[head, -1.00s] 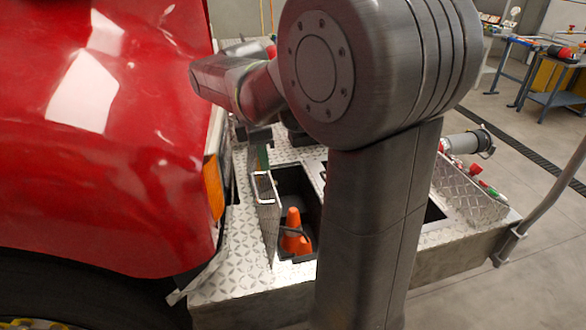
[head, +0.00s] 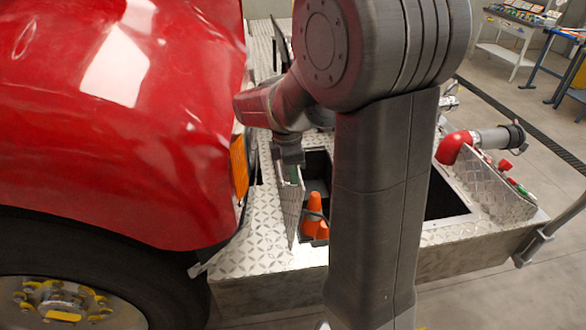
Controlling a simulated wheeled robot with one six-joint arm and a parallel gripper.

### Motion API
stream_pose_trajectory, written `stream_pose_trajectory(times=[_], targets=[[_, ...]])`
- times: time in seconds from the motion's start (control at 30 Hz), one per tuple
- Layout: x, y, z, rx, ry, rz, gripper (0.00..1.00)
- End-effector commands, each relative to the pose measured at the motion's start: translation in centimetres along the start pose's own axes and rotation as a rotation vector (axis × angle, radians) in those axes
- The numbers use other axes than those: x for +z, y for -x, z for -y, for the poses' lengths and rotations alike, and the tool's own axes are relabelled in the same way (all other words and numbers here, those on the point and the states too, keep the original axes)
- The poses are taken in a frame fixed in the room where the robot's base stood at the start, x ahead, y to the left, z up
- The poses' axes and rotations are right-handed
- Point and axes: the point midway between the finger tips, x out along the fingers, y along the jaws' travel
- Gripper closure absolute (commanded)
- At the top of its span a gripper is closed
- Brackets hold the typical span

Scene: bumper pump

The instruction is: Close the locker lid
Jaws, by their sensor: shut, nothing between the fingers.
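The locker lid (head: 289,210) is a diamond-plate panel. It stands nearly upright at the left side of the open locker (head: 318,165), seen almost edge-on. An orange cone (head: 313,212) sits inside the locker. My gripper (head: 289,168) is shut and empty, pointing down at the top of the lid. I cannot tell whether it touches the lid. The fingertips are small and partly hidden, and my arm covers part of the locker's right side.
The red truck body (head: 120,120) is close on the left of the lid. Another dark opening (head: 445,195) lies right of my arm. A red and grey pipe fitting (head: 480,140) stands at the right. Diamond-plate deck (head: 250,255) surrounds the locker.

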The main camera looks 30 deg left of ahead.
Motion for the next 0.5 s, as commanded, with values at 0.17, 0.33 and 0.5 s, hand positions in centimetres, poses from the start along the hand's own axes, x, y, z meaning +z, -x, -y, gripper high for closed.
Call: stream_pose_trajectory(times=[0.17,0.33,0.5], targets=[[0.0,0.0,0.0,0.0,0.0,-0.001,1.0],[0.5,0.0,0.0,0.0,-0.001,-0.016,1.0],[2.0,-0.3,0.0,0.0,-0.007,-0.068,1.0]])
